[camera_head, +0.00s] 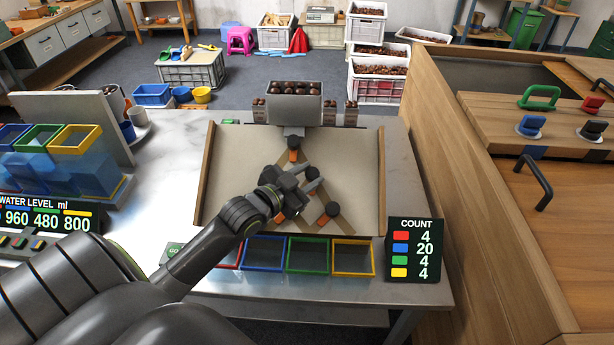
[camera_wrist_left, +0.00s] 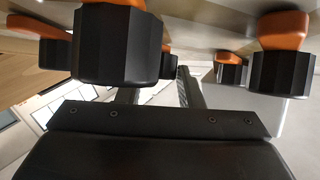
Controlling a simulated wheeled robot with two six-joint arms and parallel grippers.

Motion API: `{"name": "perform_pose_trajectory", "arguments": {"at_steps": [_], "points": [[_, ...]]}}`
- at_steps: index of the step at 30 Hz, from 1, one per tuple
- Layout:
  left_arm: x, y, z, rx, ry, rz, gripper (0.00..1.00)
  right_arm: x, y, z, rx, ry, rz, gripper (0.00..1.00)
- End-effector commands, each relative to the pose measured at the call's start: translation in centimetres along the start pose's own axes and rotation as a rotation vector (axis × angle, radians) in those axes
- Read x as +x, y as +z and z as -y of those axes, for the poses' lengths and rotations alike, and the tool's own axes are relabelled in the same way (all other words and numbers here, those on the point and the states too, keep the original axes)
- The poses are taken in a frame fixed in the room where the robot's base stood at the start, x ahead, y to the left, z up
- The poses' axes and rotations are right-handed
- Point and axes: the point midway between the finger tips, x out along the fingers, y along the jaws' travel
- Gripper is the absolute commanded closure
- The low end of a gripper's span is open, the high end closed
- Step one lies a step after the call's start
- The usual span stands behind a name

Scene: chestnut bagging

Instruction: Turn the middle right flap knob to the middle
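The sloped flap board (camera_head: 235,150) stands on the metal table. A black knob with an orange pointer (camera_head: 293,143) is at its top centre. Another black knob (camera_head: 331,209) sits lower right, its orange pointer angled down-left. At lower left only an orange pointer (camera_head: 280,216) shows; my gripper hides its knob. My left gripper (camera_head: 315,178) is over the middle of the board, fingers toward the right, apart and with nothing between them. The left wrist view shows both fingers (camera_wrist_left: 158,92) spread, with several black and orange knobs (camera_wrist_left: 285,68) around them. My right gripper is out of view.
A grey hopper of chestnuts (camera_head: 294,105) stands above the board. Blue, green and yellow bins (camera_head: 307,255) line its lower edge. The count sign (camera_head: 414,250) stands at lower right. Wooden side walls (camera_head: 206,175) flank the board.

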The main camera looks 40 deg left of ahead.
Motion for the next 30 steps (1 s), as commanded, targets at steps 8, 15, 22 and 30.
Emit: {"name": "perform_pose_trajectory", "arguments": {"at_steps": [8,15,22,30], "points": [[0.0,0.0,0.0,0.0,0.0,0.001,0.48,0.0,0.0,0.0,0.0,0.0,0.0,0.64],[-0.6,0.1,0.0,0.001,0.0,0.004,0.48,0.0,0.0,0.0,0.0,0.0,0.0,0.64],[-4.0,0.1,0.0,0.003,0.001,0.006,0.48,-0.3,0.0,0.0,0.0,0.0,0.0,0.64],[-8.9,-0.1,0.0,0.003,0.002,0.006,0.48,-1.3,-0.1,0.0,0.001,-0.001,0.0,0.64]]}}
